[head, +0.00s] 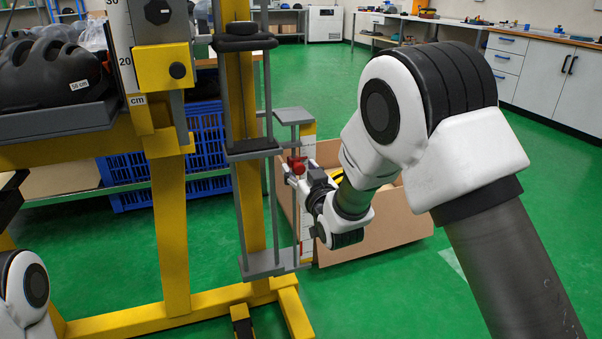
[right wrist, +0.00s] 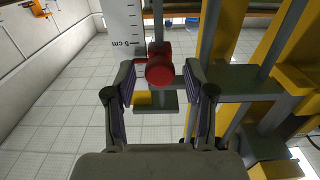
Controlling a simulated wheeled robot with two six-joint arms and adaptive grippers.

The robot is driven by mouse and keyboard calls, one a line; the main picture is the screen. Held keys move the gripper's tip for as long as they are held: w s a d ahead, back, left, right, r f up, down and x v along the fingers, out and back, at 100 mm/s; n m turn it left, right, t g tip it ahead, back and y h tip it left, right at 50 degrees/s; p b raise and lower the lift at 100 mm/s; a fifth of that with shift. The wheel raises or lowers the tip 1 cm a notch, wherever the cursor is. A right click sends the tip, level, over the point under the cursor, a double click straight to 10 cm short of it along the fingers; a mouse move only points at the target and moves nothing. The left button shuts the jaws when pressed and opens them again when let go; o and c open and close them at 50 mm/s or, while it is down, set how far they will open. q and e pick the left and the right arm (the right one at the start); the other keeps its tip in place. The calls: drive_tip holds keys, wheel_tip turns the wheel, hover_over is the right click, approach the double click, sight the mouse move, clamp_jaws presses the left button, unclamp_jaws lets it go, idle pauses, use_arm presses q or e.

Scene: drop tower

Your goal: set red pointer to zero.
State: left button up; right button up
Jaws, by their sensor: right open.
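The red pointer (head: 297,165) sits on a grey upright of the small gauge, right of the yellow column. In the right wrist view the red pointer (right wrist: 160,68) shows a round knob with a thin arm to its left, by the lower end of the white scale (right wrist: 122,20) marked "5 cm". My right gripper (head: 293,176) is open at the pointer. In the right wrist view the fingers of my right gripper (right wrist: 160,85) stand either side of the knob, with a gap on each side. The zero mark cannot be made out. My left gripper is out of view.
The yellow tower frame (head: 171,235) stands at the left, with a black helmet (head: 45,75) on a grey tray. Grey rods and plates (head: 252,148) stand close left of the gauge. An open cardboard box (head: 375,240) lies behind my right gripper. Green floor is clear beyond.

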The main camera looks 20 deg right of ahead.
clamp_jaws()
wheel_tip(320, 180, up, 3)
drive_tip(key=p, duration=0.3)
drive_tip(key=shift+r, duration=0.2)
unclamp_jaws()
drive_tip(key=shift+r, duration=0.1)
drive_tip(key=shift+s, duration=0.1)
drive_tip(key=s, duration=0.7)
drive_tip(key=shift+s, duration=0.4)
